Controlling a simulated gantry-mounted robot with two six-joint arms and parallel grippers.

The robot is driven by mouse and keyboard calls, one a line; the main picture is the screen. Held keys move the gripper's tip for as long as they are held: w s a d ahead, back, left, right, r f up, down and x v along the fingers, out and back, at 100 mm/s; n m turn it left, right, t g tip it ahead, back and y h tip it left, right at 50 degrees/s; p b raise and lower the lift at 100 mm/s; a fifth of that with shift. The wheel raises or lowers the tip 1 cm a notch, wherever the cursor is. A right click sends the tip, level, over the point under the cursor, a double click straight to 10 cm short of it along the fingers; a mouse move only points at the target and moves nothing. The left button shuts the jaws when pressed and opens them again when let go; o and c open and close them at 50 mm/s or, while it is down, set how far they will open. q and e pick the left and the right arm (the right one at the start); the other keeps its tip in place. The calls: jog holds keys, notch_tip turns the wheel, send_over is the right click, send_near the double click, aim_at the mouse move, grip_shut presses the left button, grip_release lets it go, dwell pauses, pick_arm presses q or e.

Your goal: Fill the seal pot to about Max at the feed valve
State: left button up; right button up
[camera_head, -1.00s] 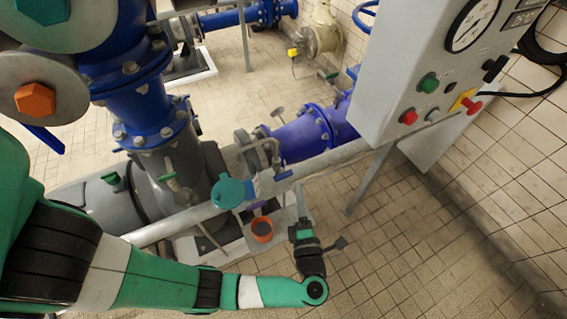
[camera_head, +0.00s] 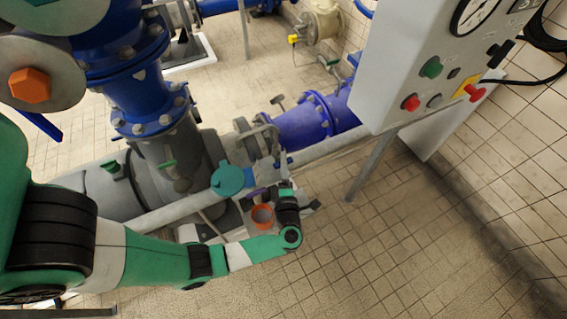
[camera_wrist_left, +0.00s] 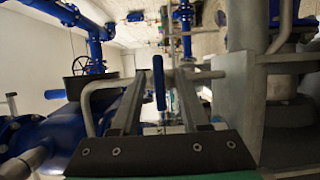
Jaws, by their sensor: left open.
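My left gripper (camera_head: 284,182) is open in the head view, reaching up to the small pipework beside the blue pipe. In the left wrist view its two grey fingers (camera_wrist_left: 157,76) stand apart, with a blue lever handle (camera_wrist_left: 158,82) in the gap between them; contact cannot be told. The lever also shows small in the head view (camera_head: 283,160). A round teal piece (camera_head: 227,180) is left of and above the cup. Any Max mark or liquid level is too small to tell.
A grey control box (camera_head: 400,70) with buttons and a gauge hangs at the upper right. A grey rail (camera_head: 330,148) crosses behind the gripper. Large blue pipes (camera_head: 305,126) lie behind it. Tiled floor (camera_head: 420,240) is clear at the lower right.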

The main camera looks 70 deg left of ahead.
pick_arm(q)
jog(key=shift+a, duration=0.2)
grip_shut()
